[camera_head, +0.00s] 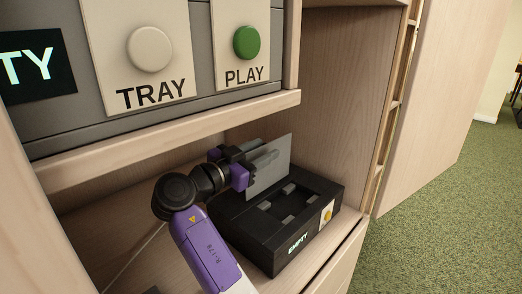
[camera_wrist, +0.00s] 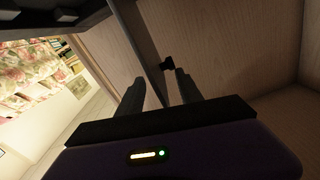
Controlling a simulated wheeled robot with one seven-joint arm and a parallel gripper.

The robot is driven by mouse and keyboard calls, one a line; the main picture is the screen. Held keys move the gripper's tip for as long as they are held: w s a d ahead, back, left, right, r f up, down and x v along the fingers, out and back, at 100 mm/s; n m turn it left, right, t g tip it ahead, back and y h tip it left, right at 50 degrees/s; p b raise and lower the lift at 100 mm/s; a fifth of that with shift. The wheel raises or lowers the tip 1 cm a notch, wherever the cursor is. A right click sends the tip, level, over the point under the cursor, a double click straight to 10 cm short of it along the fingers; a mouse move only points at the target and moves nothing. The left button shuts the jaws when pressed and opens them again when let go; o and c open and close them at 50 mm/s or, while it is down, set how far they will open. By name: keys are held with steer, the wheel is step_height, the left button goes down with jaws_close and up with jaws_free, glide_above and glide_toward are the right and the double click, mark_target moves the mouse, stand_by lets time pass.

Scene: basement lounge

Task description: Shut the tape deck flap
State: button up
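The tape deck (camera_head: 237,222) is a black box on the lower shelf, with an "EMPTY" display and a yellow button on its front. Its grey flap (camera_head: 284,150) stands raised, nearly upright, leaving the recess below uncovered. My gripper (camera_head: 270,164) is at the flap, its fingers overlapping the flap's left face in the head view. In the wrist view my gripper (camera_wrist: 166,82) shows two dark fingers spread apart. A thin panel, seemingly the flap (camera_wrist: 141,40), shows nearly edge-on beyond them. I cannot tell whether the fingers touch it.
A shelf board (camera_head: 170,140) runs close above my arm. Above it are a TRAY button (camera_head: 149,49) and a green PLAY button (camera_head: 246,42). The wooden cubby wall (camera_head: 345,90) stands behind and right of the deck. Open green carpet (camera_head: 450,215) lies at the right.

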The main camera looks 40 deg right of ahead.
steer(key=shift+a+f, duration=0.1)
steer(key=shift+a, duration=1.6)
steer(key=shift+s+a+b, duration=0.1)
steer(key=shift+a+b, duration=0.45)
steer(key=shift+a, duration=2.15)
steer(key=a+p, duration=0.1)
steer(key=a, duration=0.6)
steer(key=shift+s+a+p, duration=0.25)
steer(key=shift+a+p, duration=0.15)
